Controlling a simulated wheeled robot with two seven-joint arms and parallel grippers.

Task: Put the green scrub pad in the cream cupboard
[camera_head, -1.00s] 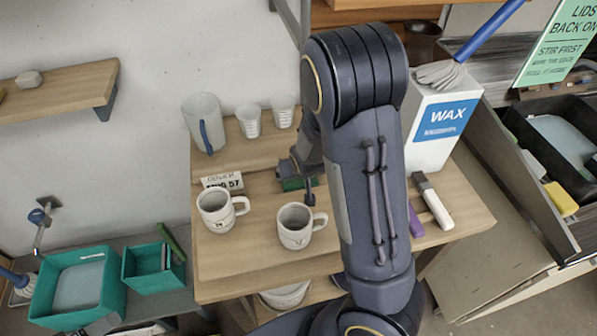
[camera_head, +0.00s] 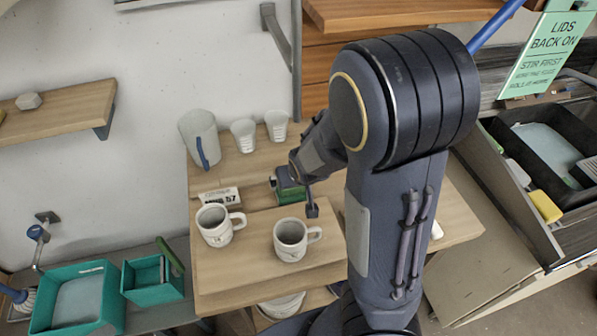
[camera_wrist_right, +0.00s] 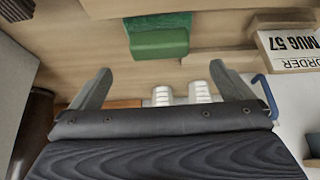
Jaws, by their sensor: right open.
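The green scrub pad (camera_head: 289,194) is on the wooden worktop (camera_head: 220,283), behind the two front mugs; the arm partly hides it in the head view. In the right wrist view the green scrub pad (camera_wrist_right: 159,40) is ahead of the fingers, near the top middle, apart from them. My right gripper (camera_head: 296,198) is close to the pad, with nothing between its jaws. In the wrist view the right gripper (camera_wrist_right: 160,70) has its two fingers wide apart. My left gripper is not in view. I cannot make out a cream cupboard for certain.
Two mugs (camera_head: 215,225) (camera_head: 290,240) stand in front of the pad. A label block (camera_head: 219,196) is left of it. A jug (camera_head: 199,137) and two cups (camera_head: 243,135) (camera_head: 276,124) stand behind. Teal bins (camera_head: 75,302) are lower left; a dark tray (camera_head: 495,122) is at right.

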